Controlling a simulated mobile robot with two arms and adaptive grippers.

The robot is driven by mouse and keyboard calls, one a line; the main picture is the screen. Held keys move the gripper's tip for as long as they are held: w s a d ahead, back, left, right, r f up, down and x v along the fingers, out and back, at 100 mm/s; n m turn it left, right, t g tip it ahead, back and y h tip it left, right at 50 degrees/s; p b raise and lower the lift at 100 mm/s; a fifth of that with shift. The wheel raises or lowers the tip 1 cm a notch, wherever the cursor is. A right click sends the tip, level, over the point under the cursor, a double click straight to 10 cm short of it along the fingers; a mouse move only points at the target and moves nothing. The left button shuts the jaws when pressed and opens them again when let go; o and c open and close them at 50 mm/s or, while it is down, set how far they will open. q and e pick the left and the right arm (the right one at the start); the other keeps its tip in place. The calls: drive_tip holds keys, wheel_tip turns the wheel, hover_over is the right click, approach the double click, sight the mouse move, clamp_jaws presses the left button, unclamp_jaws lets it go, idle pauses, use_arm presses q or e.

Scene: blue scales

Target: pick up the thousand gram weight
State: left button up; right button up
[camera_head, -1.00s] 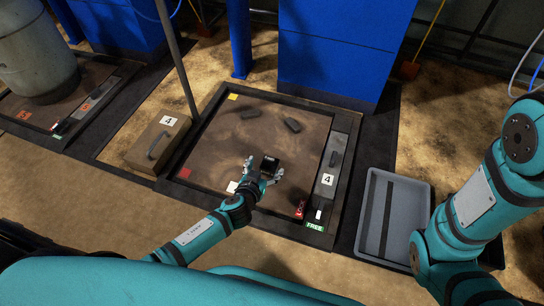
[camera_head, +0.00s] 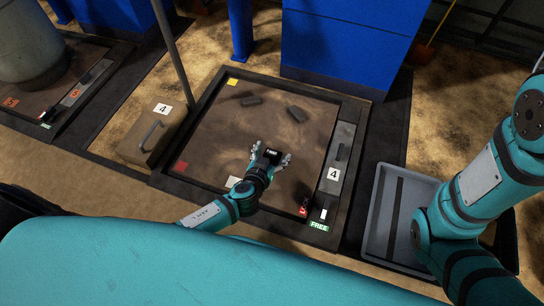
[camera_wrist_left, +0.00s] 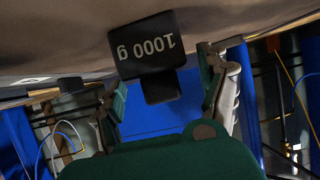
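The thousand gram weight (camera_head: 271,156) is a small dark block on the brown scale platform (camera_head: 220,140), near its front half. In the left wrist view the weight (camera_wrist_left: 148,47) shows its "1000 g" marking upside down, with a smaller dark knob below. My left gripper (camera_head: 270,157) is open, with one finger on each side of the weight. In the left wrist view the fingers of my left gripper (camera_wrist_left: 163,85) look spread wider than the weight, with a gap on the right. Contact on the left cannot be told. My right gripper is out of view.
A brown case (camera_head: 148,137) marked 4 stands left. A grey tray (camera_head: 378,245) lies right, partly behind my right arm. A blue cabinet (camera_head: 345,45) and a pole (camera_head: 168,50) stand behind.

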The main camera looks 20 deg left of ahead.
use_arm(q)
clamp_jaws()
drive_tip(key=shift+w+r, duration=0.1)
idle(0.3)
drive_tip(key=shift+r, duration=0.1)
